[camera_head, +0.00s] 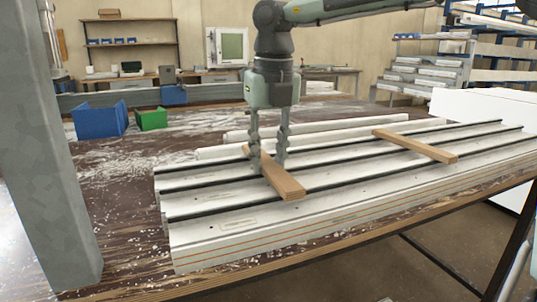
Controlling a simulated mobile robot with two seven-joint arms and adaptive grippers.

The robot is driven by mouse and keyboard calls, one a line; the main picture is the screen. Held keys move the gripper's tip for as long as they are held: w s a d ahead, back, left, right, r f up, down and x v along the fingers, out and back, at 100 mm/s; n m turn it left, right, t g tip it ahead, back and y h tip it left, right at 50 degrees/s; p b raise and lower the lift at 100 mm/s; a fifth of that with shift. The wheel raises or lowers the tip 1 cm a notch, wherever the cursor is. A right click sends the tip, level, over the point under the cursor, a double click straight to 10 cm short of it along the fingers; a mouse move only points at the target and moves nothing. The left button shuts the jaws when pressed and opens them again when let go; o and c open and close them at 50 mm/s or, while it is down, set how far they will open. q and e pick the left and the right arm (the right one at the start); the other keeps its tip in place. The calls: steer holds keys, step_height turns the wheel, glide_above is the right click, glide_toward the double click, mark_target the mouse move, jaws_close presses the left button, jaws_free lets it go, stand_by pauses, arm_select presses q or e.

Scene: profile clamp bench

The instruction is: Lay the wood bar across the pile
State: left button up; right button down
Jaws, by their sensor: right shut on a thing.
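A wood bar (287,190) lies at a slant across the left part of the pile of white profiles (230,239). My right gripper (268,168) comes down from above and is shut on this bar near its middle. The bar looks to be at the pile's top, but I cannot tell whether it touches the profiles along its length. A second wood bar (415,146) lies across the pile farther right, with no gripper at it. My left gripper is not in view.
The pile rests on a brown workbench (120,215) with white shavings. A blue bin (100,121) and a green bin (152,119) stand at the back left. A grey post (45,150) rises at the left. Shelves (432,65) stand behind right.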

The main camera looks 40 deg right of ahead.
mark_target(271, 166)
steer(key=shift+f, duration=0.1)
steer(key=c, duration=1.2)
jaws_free()
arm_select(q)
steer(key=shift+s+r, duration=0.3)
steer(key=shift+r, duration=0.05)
arm_select(e)
steer(key=shift+o, duration=0.2)
steer(key=shift+r, duration=0.2)
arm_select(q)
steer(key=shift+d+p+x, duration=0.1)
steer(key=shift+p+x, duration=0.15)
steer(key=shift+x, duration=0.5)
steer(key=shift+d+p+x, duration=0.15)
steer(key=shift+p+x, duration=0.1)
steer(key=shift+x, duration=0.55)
arm_select(e)
step_height(271, 166, up, 12)
steer(key=s, duration=0.1)
steer(key=shift+s+a, duration=0.2)
steer(key=shift+s, duration=0.05)
steer(key=shift+f, duration=0.1)
